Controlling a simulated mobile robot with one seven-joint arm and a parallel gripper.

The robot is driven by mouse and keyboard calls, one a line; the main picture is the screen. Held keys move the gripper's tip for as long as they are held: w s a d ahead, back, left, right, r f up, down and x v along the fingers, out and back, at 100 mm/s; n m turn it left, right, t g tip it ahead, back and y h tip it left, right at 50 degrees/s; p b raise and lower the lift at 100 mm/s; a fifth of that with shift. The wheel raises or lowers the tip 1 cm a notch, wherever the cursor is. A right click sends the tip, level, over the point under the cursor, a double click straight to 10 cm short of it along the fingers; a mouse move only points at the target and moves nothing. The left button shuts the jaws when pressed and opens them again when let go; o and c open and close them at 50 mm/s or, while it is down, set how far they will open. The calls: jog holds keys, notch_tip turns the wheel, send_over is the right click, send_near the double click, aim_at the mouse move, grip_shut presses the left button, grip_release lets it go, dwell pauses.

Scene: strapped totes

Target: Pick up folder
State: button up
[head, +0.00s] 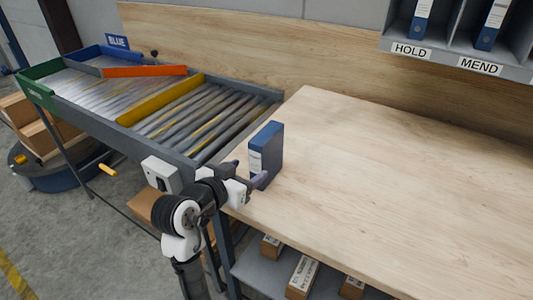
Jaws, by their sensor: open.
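A blue folder (270,151) with a pale label on its spine stands upright on the wooden table (390,170), near the table's left end. My gripper (258,181) is open beside the folder's lower near side, with its fingers close to the spine. I cannot tell whether a finger touches the folder. My arm reaches in from the bottom and hides part of the table's left edge.
A roller conveyor (210,112) with a yellow bar and an orange bar adjoins the table at left. A grey shelf (455,58) marked HOLD and MEND holds blue folders above the back right. Boxes (302,274) sit under the table. The table's middle and right are clear.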

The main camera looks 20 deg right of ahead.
aim_at(254, 166)
jog(key=x, duration=0.3)
jog(key=p+x, duration=0.2)
jog(key=x, duration=0.2)
jog(key=shift+s+d+f, duration=0.15)
jog(key=shift+s, duration=0.05)
jog(key=shift+w+d+f, duration=0.3)
jog(key=shift+w+d, duration=0.1)
jog(key=shift+d, duration=0.05)
jog(key=c, duration=1.2)
jog(key=shift+r, duration=0.15)
